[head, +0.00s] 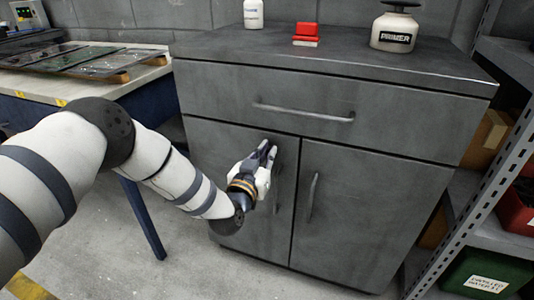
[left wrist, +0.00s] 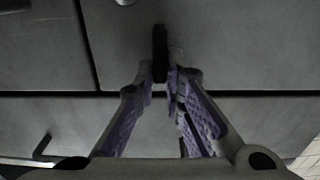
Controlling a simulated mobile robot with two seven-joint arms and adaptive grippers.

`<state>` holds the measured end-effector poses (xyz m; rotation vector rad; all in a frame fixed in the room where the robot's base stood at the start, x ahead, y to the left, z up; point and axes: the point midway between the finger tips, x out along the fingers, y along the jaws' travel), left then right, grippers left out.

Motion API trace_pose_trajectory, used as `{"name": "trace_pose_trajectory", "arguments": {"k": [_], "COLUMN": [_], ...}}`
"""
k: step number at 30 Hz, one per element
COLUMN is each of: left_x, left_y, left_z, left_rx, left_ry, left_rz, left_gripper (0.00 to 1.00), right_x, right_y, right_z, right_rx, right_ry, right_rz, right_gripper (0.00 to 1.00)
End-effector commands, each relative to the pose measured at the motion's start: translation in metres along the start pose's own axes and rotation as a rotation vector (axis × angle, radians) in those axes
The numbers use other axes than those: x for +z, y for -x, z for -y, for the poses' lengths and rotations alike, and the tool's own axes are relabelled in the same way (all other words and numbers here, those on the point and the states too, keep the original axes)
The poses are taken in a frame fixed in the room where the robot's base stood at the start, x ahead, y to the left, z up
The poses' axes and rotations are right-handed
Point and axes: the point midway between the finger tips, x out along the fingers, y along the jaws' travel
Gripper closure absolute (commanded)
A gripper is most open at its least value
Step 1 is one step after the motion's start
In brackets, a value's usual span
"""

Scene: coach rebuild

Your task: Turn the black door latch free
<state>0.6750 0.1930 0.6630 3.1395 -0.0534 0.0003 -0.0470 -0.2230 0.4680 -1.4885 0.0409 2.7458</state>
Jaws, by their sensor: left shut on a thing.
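The black door latch (left wrist: 160,48) is a narrow dark bar on the grey cabinet face. It shows in the left wrist view, standing out between and past my fingertips. My left gripper (left wrist: 163,82) is shut on it; the purple-padded fingers narrow toward it. In the head view my left gripper (head: 268,152) is at the upper part of the cabinet's left door (head: 225,175), just below the drawer. There I cannot tell the latch apart from the dark fingers. My right gripper is not in view.
The grey cabinet has a wide drawer handle (head: 300,112) and a right door handle (head: 312,198). A red block (head: 306,33), a primer container (head: 394,32) and a white bottle (head: 253,14) stand on top. A workbench is left, a metal shelf right.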

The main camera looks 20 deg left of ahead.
Motion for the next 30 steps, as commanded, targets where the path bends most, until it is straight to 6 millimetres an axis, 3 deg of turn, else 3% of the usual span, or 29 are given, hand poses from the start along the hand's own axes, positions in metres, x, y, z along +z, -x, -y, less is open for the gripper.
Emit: {"name": "trace_pose_trajectory", "arguments": {"k": [11,30], "left_x": [0.001,0.007], "left_y": [0.000,0.001], "left_z": [0.003,0.012], "left_rx": [-0.001,-0.001], "left_ry": [0.137,0.733], "left_rz": [0.001,0.003], "left_gripper": [1.00,1.00], "right_x": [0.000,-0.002], "right_y": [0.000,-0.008], "right_z": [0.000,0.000], "right_rx": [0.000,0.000], "right_ry": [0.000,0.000], "right_rz": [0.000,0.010], "right_gripper": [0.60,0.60]}}
